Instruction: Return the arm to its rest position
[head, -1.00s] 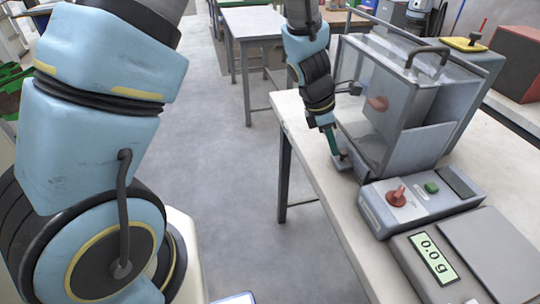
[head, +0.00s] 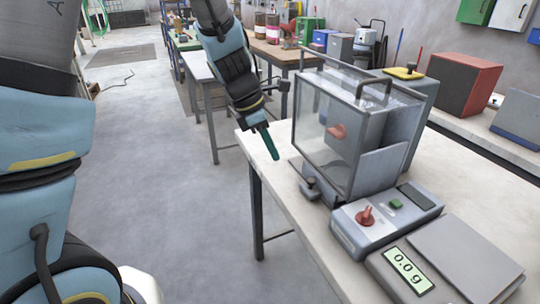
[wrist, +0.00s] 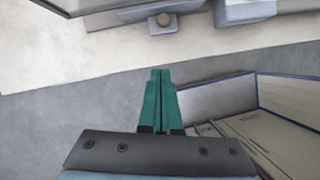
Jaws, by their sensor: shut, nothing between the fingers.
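My gripper (head: 269,143) hangs at the left edge of the workbench in the head view, with its green fingers pointing down. In the wrist view the green fingers (wrist: 158,98) are closed together with nothing between them. The pellet bagger (head: 345,130), a grey machine with a clear guard and a dark handle, stands on the bench just right of my gripper. My gripper is apart from it.
The workbench (head: 290,228) also carries a control box (head: 385,219) with a red knob and green button, and a scale (head: 408,269) reading 0.0 g. A blue-edged open box (wrist: 222,98) shows low in the wrist view. Clear floor (head: 185,200) lies left of the bench.

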